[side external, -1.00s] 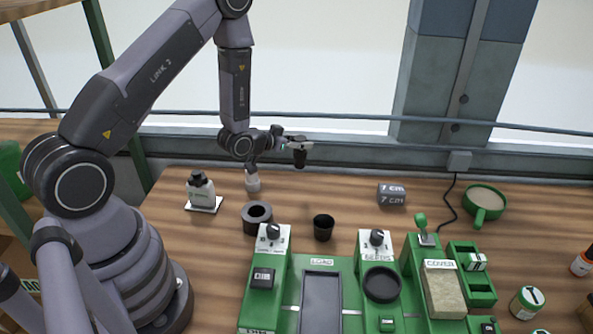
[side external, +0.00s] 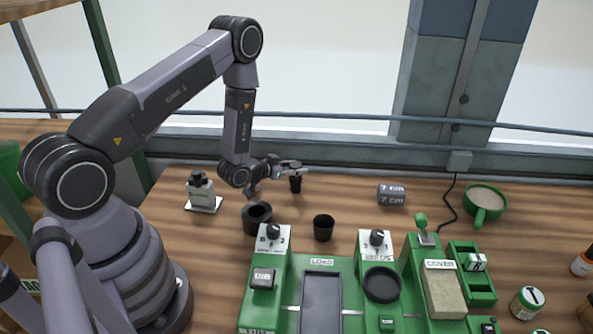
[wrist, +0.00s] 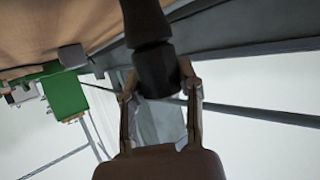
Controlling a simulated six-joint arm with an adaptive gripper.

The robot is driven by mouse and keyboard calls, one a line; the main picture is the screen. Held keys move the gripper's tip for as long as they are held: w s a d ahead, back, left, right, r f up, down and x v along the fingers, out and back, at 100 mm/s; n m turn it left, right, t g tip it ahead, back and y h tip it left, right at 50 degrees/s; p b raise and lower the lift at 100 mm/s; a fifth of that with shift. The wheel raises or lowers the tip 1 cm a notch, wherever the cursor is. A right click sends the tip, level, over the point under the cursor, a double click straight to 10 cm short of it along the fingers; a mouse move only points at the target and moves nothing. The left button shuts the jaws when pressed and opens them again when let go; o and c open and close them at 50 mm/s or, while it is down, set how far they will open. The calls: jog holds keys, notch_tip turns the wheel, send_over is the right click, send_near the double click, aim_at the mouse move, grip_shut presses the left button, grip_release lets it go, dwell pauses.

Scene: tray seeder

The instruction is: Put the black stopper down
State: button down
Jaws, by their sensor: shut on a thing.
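The black stopper (side external: 296,185) is upright between the fingers of my gripper (side external: 297,171), low over the back of the wooden table. I cannot tell whether its lower end touches the table. In the wrist view my gripper (wrist: 160,95) has a finger on each side of the dark stopper (wrist: 156,72). A further dark shape extends beyond it toward the top edge; its outline is unclear.
A black ring-shaped holder (side external: 257,217) and a small black cup (side external: 323,228) stand in front. A grey block (side external: 391,194) is right, with bare table between. The green seeder (side external: 345,266) fills the front.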

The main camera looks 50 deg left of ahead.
jog(key=c, duration=0.7)
grip_release()
